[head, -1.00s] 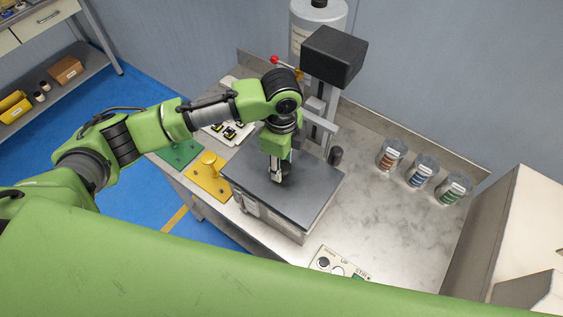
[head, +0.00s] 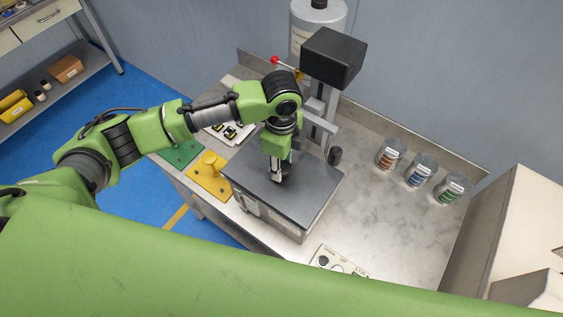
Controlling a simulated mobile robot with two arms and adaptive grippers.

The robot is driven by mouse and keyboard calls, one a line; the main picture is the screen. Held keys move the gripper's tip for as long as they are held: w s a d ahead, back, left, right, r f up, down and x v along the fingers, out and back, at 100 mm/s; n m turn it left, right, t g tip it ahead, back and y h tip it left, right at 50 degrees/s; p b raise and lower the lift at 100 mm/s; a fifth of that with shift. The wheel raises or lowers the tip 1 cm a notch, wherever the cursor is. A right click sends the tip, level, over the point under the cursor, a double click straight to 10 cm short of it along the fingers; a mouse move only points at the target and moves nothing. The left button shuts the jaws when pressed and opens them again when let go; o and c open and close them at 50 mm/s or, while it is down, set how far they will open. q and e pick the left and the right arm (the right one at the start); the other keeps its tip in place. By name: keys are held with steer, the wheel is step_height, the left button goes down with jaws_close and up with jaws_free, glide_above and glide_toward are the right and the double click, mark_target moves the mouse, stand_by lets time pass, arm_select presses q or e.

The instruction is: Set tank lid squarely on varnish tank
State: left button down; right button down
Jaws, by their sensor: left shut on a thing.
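The dark grey tank lid (head: 308,183) lies over the top of the varnish tank (head: 276,219), a grey metal box on the bench. Its edges look roughly in line with the tank's walls; the far side is partly hidden by my arm. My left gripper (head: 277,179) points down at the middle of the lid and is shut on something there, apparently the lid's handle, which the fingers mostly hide. My right gripper is not in view.
Behind the tank stands a column with a black head (head: 334,57). A yellow plate with a knob (head: 211,178) and a green plate (head: 183,154) lie left. Three jars (head: 420,170) stand right on clear marble (head: 375,225). A control panel (head: 338,262) is in front.

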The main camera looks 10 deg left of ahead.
arm_select(q)
steer(key=shift+f, duration=0.8)
steer(key=c, duration=1.4)
jaws_free()
steer(key=shift+f, duration=0.1)
step_height(320, 180, up, 12)
steer(key=shift+r, duration=0.1)
